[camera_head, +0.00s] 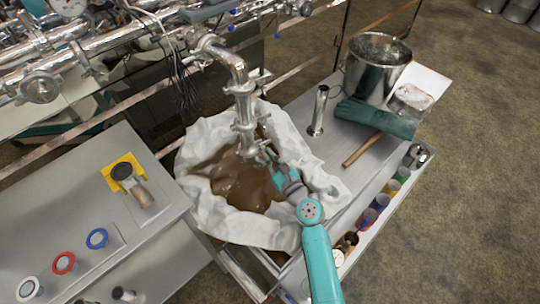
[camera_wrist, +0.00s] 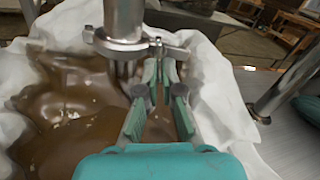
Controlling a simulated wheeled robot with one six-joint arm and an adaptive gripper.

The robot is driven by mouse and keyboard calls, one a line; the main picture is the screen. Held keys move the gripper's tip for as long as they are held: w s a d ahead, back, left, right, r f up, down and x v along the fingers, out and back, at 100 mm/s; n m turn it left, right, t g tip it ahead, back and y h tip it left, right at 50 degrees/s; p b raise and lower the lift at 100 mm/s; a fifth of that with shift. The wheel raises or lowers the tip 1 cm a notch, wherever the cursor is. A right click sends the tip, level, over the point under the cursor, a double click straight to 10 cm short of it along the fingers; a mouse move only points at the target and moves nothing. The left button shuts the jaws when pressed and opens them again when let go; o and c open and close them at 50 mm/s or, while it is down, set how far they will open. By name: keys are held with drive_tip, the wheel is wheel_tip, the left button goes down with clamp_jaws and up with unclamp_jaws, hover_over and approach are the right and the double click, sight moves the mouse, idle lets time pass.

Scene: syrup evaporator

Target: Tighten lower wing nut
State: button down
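A shiny steel pipe (camera_head: 238,70) comes down over a cloth-lined tub of brown syrup. A lower clamp (camera_head: 250,150) rings its bottom end; in the wrist view the clamp (camera_wrist: 130,46) has a lug on its right side, where the wing nut (camera_wrist: 158,43) seems to be, small and unclear. My gripper (camera_head: 266,156) is beside the clamp, low over the syrup. In the wrist view my gripper (camera_wrist: 161,76) has its fingers apart with a narrow gap, tips just short of the lug. Nothing clearly sits between them; contact cannot be told.
White cloth (camera_head: 205,140) drapes the tub rim around the brown syrup (camera_head: 240,182). A bench (camera_head: 75,205) stands left.

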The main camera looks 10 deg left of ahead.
drive_tip(key=shift+s+f+m, duration=0.1)
drive_tip(key=shift+m, duration=0.8)
drive_tip(key=c, duration=1.3)
unclamp_jaws()
drive_tip(key=shift+c, duration=0.2)
drive_tip(key=v, duration=1.2)
